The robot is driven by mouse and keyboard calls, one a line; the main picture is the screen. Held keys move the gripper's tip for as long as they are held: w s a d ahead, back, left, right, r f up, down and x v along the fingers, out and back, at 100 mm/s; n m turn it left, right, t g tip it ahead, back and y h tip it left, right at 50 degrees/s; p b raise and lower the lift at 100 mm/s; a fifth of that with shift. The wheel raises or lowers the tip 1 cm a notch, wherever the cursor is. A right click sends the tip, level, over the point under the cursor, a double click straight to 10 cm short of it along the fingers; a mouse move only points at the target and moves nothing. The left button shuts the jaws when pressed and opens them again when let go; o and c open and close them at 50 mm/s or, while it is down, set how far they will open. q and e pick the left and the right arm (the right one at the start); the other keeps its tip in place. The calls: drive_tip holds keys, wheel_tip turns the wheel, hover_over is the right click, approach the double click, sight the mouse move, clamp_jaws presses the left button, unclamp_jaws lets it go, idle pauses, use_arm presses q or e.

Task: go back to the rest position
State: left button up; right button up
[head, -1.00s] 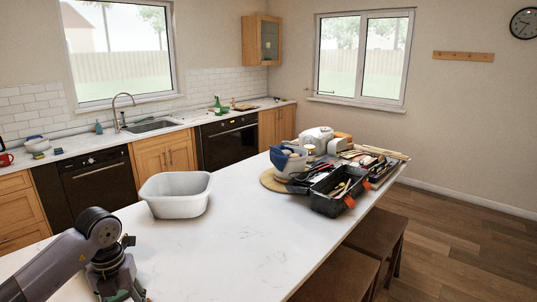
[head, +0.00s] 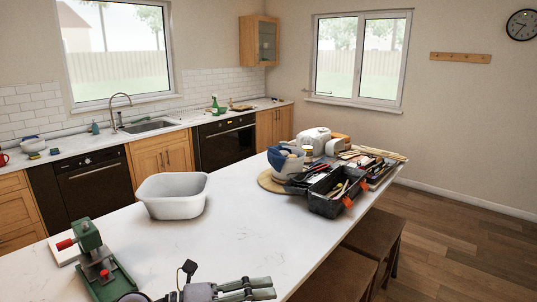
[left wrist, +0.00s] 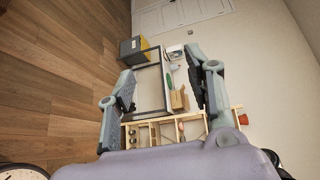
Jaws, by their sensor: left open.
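My left gripper (head: 262,289) is at the bottom edge of the head view, low over the near part of the white counter. Its fingers point right, with nothing between them. In the left wrist view the two grey fingers (left wrist: 160,72) are spread wide and empty. Beyond them that view shows the wooden floor, a wall and a shelf (left wrist: 180,128) at a distance. My right gripper is in neither view.
A green tool with red knobs (head: 97,262) stands on the counter (head: 250,225) at lower left. A white basin (head: 173,203) stands behind it. A black toolbox (head: 325,204) and several pottery things crowd the far right end. Brown stools (head: 335,278) stand along the right side.

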use_arm(q)
drive_tip(key=w+a+r+n+t+y, duration=0.2)
drive_tip(key=a+r+n+t+y, duration=0.15)
drive_tip(key=n+t, duration=0.5)
drive_tip(key=w+a+r+n+t+y, duration=0.1)
drive_tip(key=a+r+n+t+y, duration=0.2)
drive_tip(key=a+n+t, duration=0.5)
drive_tip(key=s+a+f+n+g+y, duration=0.3)
drive_tip(key=a+f+n+g+y, duration=0.3)
drive_tip(key=f+n+y, duration=0.6)
drive_tip(key=s+f+n+g+h, duration=0.1)
drive_tip(key=s+f+n+g, duration=0.1)
drive_tip(key=s+f+g, duration=0.65)
drive_tip(key=s+f+n+g+h, duration=0.25)
drive_tip(key=s+f, duration=0.75)
drive_tip(key=s, duration=0.5)
wheel_tip(320, 180, down, 29)
drive_tip(key=s+m+g+b, duration=0.1)
drive_tip(key=s+g+b, duration=0.1)
drive_tip(key=b, duration=0.2)
drive_tip(key=s+a+f+y+b, duration=0.1)
drive_tip(key=s+a+f+b, duration=0.2)
drive_tip(key=s+f, duration=1.3)
wheel_tip(320, 180, down, 4)
drive_tip(key=shift+a+r+g, duration=0.25)
drive_tip(key=shift+a+g, duration=0.1)
drive_tip(key=shift+a, duration=0.05)
